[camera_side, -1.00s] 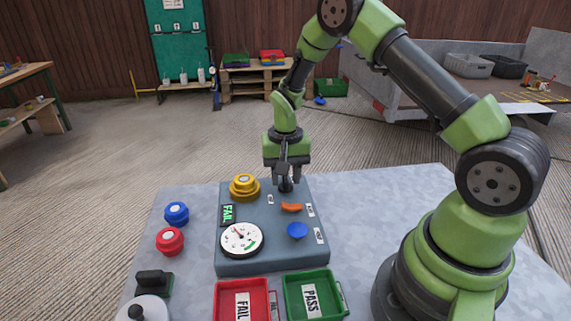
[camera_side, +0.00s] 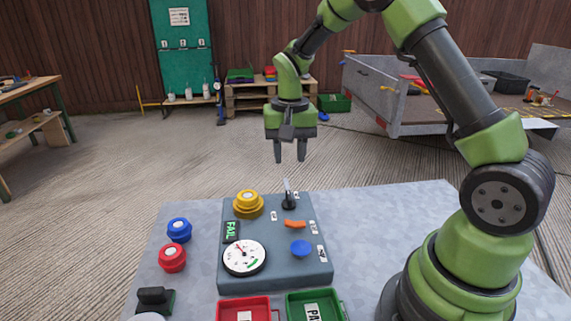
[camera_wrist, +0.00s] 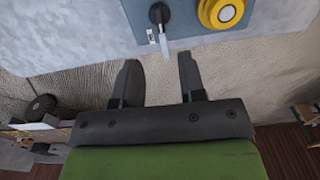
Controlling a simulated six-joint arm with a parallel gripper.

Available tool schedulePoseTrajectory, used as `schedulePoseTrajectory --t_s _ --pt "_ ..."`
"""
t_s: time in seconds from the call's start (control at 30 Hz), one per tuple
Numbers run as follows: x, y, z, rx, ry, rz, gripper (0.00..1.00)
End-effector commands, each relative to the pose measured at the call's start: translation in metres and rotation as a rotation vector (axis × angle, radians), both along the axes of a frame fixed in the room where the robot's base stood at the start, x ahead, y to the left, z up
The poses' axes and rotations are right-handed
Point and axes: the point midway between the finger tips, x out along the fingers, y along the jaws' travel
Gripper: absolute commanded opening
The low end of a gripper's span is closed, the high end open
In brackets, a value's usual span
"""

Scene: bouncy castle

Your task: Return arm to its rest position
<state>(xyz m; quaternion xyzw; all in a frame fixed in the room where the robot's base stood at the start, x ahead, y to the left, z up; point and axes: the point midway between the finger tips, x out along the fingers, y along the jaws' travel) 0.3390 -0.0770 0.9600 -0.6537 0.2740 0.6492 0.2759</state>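My green and black gripper (camera_side: 290,152) hangs fingers-down in the air above the back edge of the grey test box (camera_side: 275,275). Its two fingers are apart with nothing between them. The wrist view also shows the open fingers (camera_wrist: 161,78). A small black toggle lever (camera_side: 288,195) stands upright on the box below the gripper, clear of the fingers; it also shows in the wrist view (camera_wrist: 160,14). A yellow part (camera_side: 248,205) sits on the box's back left corner.
Blue (camera_side: 179,230) and red (camera_side: 172,257) round parts stand left of the box. A red tray (camera_side: 244,307) and a green tray (camera_side: 316,304) are in front. A black-handled object (camera_side: 155,299) is at front left.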

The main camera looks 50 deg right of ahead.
Motion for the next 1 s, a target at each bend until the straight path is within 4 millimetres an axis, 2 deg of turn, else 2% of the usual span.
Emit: schedulePoseTrajectory --t_s 0.13,0.23,0.4,0.5,0.63,0.8,1.0 --pt "-0.008 0.012 0.032 0.002 -0.062 0.037 0.37" --pt "-0.023 0.027 0.066 0.005 -0.136 0.083 0.37" --pt "-0.063 0.053 0.117 0.012 -0.270 0.174 0.37" --pt "-0.090 0.067 0.138 0.016 -0.352 0.228 0.37" --pt "-0.128 0.083 0.155 0.022 -0.455 0.297 0.37" --pt "-0.170 0.097 0.160 0.027 -0.571 0.376 0.37" --pt "-0.193 0.104 0.158 0.032 -0.640 0.423 0.37"
